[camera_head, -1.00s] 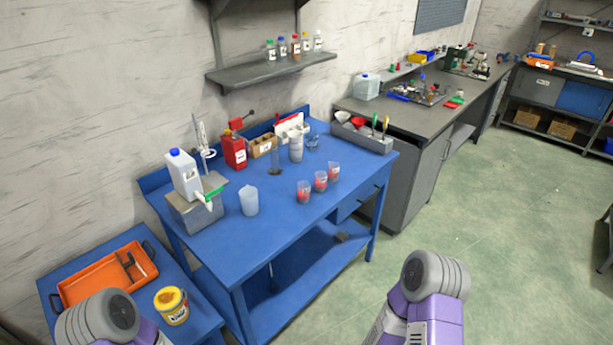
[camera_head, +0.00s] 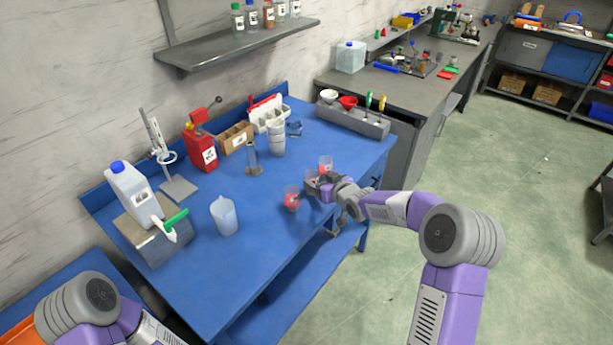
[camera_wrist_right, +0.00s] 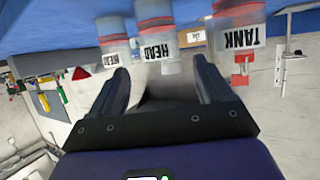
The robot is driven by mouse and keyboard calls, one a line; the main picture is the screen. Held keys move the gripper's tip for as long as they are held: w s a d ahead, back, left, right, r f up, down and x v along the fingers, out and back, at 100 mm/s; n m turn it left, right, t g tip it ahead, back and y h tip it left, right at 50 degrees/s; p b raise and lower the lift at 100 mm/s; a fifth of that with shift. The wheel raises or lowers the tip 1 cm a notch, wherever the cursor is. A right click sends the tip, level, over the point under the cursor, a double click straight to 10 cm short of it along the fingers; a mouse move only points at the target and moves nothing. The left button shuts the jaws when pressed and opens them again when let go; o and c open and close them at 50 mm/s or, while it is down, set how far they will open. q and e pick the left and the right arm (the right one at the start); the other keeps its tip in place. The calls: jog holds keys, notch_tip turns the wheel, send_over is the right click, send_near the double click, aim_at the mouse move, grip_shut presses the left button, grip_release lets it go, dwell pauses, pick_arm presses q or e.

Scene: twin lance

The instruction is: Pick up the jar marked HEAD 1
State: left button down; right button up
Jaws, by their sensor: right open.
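Three clear jars with red contents and white labels stand in a row on the blue table. In the right wrist view, the middle jar reads HEAD (camera_wrist_right: 157,52), the left jar (camera_wrist_right: 115,56) has a partly hidden label, and the right jar reads TANK (camera_wrist_right: 240,38). I cannot read the numbers. In the head view the near jar (camera_head: 292,199) and far jar (camera_head: 325,164) show; the middle jar is largely hidden by my gripper. My right gripper (camera_head: 322,186) is open, and in its wrist view its fingers (camera_wrist_right: 162,74) point at the middle HEAD jar. My left gripper is out of view.
A translucent pitcher (camera_head: 225,216), a metal cylinder (camera_head: 254,162) and a white-grey container (camera_head: 277,141) stand left of and behind the jars. A red can (camera_head: 201,148) and wooden box (camera_head: 236,137) are farther back. The table (camera_head: 262,240) is bare in front of the pitcher.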

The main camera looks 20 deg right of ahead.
aim_at(311, 176)
jog(key=shift+a+r, duration=0.1)
jog(key=shift+a, duration=0.05)
jog(key=shift+b+x, duration=0.5)
jog(key=shift+x, duration=2.7)
jog(key=c, duration=1)
